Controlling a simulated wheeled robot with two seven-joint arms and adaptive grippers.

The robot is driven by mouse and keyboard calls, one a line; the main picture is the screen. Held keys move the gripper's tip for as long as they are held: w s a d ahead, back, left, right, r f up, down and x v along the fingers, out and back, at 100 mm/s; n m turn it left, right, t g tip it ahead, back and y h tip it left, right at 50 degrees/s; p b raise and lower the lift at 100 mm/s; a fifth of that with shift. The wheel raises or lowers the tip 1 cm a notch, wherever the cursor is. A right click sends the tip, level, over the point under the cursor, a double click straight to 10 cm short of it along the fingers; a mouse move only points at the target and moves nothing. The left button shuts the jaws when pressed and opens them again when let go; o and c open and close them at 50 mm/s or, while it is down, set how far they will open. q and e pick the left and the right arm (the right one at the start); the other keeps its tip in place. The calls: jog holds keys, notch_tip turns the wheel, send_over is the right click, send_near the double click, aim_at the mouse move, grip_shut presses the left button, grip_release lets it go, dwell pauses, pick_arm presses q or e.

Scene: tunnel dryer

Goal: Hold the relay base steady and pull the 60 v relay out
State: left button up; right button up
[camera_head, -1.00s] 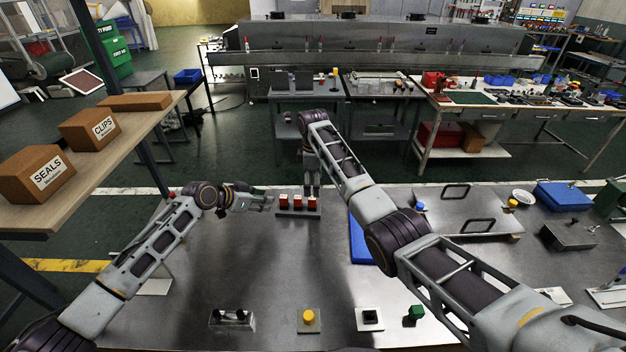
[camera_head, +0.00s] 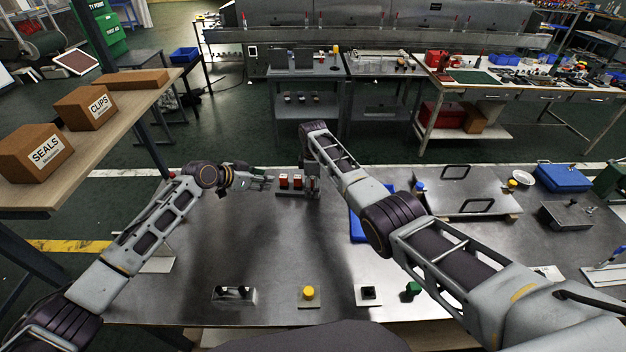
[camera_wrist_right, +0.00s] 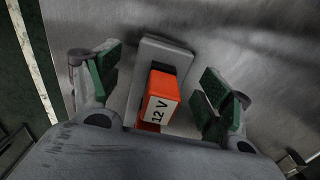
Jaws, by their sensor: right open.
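Two relays (camera_head: 284,181) (camera_head: 298,181) show in the head view; the right end is hidden behind my right gripper (camera_head: 313,184). In the right wrist view, my right gripper (camera_wrist_right: 158,98) is open, its green-padded fingers either side of an orange-red relay (camera_wrist_right: 157,95) labelled "12 V", with gaps to it. The grey base (camera_wrist_right: 165,53) shows beyond it. My left gripper (camera_head: 268,181) is beside the base's left end; contact and finger opening are unclear.
A blue tray (camera_head: 357,228) lies right of the base, partly behind my right arm. A yellow button block (camera_head: 309,293), a black switch block (camera_head: 368,294) and a green piece (camera_head: 411,290) sit near the front edge. The middle of the bench is clear.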

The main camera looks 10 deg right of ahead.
jog(key=shift+f, duration=0.6)
pick_arm(q)
jog(key=shift+c, duration=0.4)
pick_arm(e)
jog(key=c, duration=1.2)
pick_arm(q)
jog(key=w+d+r+n+g+y, duration=0.1)
jog(key=d+r+n+g+y, duration=0.1)
jog(key=d+r+n+y, duration=0.3)
jog(key=shift+d+r+n+y, duration=0.25)
jog(key=shift+d+n+y, duration=0.4)
jog(key=shift+n+y, duration=0.7)
jog(key=shift+f, duration=0.15)
